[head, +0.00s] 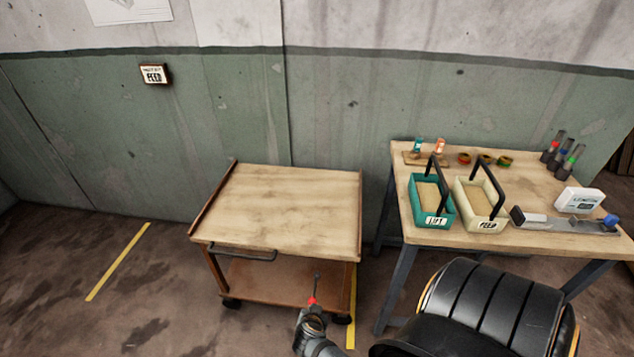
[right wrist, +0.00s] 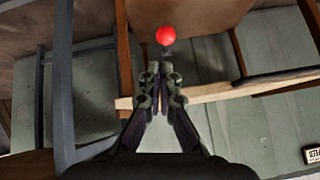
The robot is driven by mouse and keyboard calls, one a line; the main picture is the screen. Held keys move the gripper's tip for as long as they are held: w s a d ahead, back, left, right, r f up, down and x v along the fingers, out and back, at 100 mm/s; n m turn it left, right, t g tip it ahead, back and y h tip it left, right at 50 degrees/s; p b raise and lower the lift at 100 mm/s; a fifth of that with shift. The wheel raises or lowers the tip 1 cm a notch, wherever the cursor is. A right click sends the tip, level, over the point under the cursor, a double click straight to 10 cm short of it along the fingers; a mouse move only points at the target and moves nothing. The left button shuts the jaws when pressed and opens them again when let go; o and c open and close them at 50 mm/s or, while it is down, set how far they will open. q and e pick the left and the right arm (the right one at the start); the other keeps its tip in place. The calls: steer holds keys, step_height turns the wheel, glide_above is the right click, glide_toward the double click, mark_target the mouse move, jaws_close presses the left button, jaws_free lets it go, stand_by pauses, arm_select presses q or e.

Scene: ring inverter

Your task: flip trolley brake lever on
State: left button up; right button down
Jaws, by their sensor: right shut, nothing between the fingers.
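The trolley (head: 285,205) stands against the wall, with a wooden top, a lower shelf and a dark handle bar on its front. Its brake lever shows as a thin dark rod with a red knob (head: 312,301) at the front right, low by the lower shelf. My right gripper (head: 311,316) is just in front of the knob in the head view. In the right wrist view the shut, empty fingertips (right wrist: 160,72) point toward the red ball knob (right wrist: 165,35), which lies just beyond them. Whether they touch cannot be told. My left gripper is out of view.
A workbench (head: 540,238) to the right holds a teal bin (head: 418,212), a cream bin (head: 467,213), tape rolls and several small tools. A FEED sign (head: 154,74) hangs on the wall. Yellow lines mark the floor. The floor left of the trolley is clear.

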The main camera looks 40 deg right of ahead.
steer(key=a, duration=0.1)
steer(key=s+a+r, duration=0.1)
steer(key=s+a, duration=0.1)
steer(key=shift+s+r+p, duration=0.2)
steer(key=shift+r+p, duration=0.05)
steer(key=shift+p, duration=0.1)
steer(key=s+a+f+n+g+y, duration=0.1)
steer(key=s+f+n+g+y, duration=0.1)
steer(key=s+f+n, duration=0.45)
steer(key=s+a+f+n+g+y, duration=0.1)
steer(key=s+a+f+n+y, duration=0.15)
steer(key=s+f, duration=0.75)
steer(key=s+d+f+n+g, duration=0.1)
steer(key=s+d+f+n, duration=0.2)
steer(key=s+f, duration=0.3)
steer(key=shift+s+d+f+n+g+y, duration=0.3)
steer(key=shift+s+d+y, duration=0.15)
steer(key=shift+s+d, duration=0.45)
